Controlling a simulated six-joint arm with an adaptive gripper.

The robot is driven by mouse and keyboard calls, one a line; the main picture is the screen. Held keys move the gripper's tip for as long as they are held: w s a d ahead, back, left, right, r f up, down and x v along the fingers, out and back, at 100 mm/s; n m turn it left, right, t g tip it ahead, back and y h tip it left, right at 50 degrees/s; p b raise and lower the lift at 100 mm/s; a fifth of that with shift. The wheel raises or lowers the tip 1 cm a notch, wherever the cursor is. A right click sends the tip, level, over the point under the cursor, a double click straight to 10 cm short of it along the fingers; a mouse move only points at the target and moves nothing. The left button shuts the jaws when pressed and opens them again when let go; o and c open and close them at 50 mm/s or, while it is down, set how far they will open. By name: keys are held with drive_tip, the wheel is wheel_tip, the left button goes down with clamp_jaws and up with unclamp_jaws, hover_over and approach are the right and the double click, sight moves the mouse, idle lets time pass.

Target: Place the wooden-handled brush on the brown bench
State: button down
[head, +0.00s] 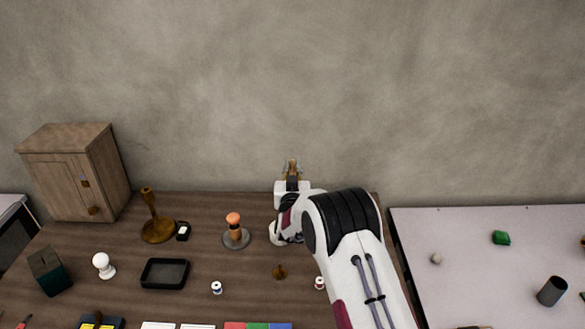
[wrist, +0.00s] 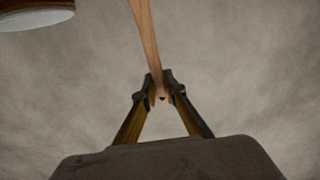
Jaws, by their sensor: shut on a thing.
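My gripper (head: 292,165) is raised against the wall, above the back edge of the brown bench (head: 205,208). In the wrist view my gripper (wrist: 160,90) is shut on the end of a long, pale wooden handle, which I take to be the wooden-handled brush (wrist: 145,38). The handle runs up out of the picture, slightly tilted, so the brush's head is not visible. In the head view the brush cannot be made out clearly at the gripper.
The bench holds a wooden cabinet (head: 72,172), a brown stand (head: 157,228), an orange-topped piece (head: 235,232), a black tray (head: 165,273) and small items. A grey table (head: 460,290) stands right. A round, pale-faced object (wrist: 35,14) shows in the wrist view's upper left.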

drive_tip(key=shift+f, duration=0.1)
drive_tip(key=c, duration=2.1)
unclamp_jaws()
drive_tip(key=shift+s, duration=0.15)
drive_tip(key=s, duration=1.1)
drive_tip(key=shift+s+r, duration=0.2)
drive_tip(key=shift+s, duration=0.15)
drive_tip(key=shift+r, duration=0.1)
